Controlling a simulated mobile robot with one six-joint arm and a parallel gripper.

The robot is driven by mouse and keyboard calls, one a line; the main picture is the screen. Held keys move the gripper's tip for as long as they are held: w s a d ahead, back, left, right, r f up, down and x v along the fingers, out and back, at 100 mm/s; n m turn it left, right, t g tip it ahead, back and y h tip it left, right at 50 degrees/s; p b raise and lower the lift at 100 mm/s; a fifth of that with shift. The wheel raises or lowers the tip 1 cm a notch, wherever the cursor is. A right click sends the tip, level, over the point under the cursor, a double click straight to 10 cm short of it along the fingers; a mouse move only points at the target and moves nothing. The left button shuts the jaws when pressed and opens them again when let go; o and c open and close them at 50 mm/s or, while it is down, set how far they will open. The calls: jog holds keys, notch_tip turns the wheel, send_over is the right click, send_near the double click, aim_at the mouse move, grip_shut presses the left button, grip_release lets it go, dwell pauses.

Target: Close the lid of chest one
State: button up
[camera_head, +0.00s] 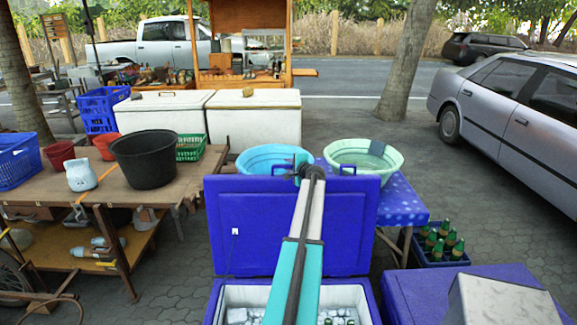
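A blue chest (215,305) stands at the bottom centre with its inside showing white ice and green bottle tops. Its blue lid (250,225) stands open, upright at the back. This is the only open chest in view; no label reading "one" shows. My teal and white arm reaches over the chest and hides the middle of the lid. My gripper (303,168) is at the far end of the arm, by the lid's top edge. Its fingers are too small and hidden to read, and I cannot tell whether it touches the lid.
A second blue chest (410,295) stands shut at the right. Behind the lid are a blue basin (262,160), a green basin (345,152) and a blue table (405,205). A crate of green bottles (425,262) is at the right. A wooden table (130,190) stands left.

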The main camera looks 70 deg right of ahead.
jog(key=shift+c, duration=0.2)
grip_shut()
jog(key=shift+w, duration=0.1)
jog(key=shift+a+f, duration=0.1)
jog(key=shift+a, duration=0.1)
